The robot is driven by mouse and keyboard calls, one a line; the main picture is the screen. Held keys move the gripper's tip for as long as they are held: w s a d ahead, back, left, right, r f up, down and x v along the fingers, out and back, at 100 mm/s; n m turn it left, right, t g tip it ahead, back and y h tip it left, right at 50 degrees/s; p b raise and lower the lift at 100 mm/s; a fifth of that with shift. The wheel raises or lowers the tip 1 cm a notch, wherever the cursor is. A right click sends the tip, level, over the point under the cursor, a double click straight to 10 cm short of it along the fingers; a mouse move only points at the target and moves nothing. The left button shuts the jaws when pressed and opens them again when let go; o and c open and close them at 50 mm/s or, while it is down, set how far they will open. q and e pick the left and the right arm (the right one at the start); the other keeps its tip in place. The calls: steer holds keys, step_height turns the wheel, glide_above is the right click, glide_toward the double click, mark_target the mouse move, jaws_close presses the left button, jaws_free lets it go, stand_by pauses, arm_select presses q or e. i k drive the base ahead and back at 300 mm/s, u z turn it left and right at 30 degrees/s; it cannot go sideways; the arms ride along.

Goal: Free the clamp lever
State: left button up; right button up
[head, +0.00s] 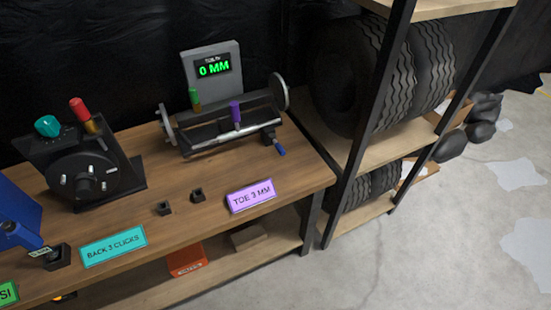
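A toe gauge rig stands on the wooden bench, with a display (213,66) reading "0 MM" in green. A long dark bar with round end discs crosses it. A green handle (195,97) and a purple handle (235,112) stand up from the rig. A short lever with a blue tip (279,149) sticks out at its front right and points down toward the bench edge. None of these carries a label naming it the clamp lever, so I cannot tell which one it is. Neither of my grippers is in view.
On the bench (300,180) are a black device with a red-topped lever (80,109) and teal knob (47,126), two small black blocks, and signs "TOE 3 MM" (251,196) and "BACK 3 CLICKS" (114,246). A tyre rack (405,142) stands at right; open floor lies beyond.

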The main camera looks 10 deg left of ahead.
mark_target(272, 136)
steer(key=k, duration=0.95)
steer(key=z, duration=0.85)
steer(key=i, duration=1.9)
steer(key=u, duration=0.85)
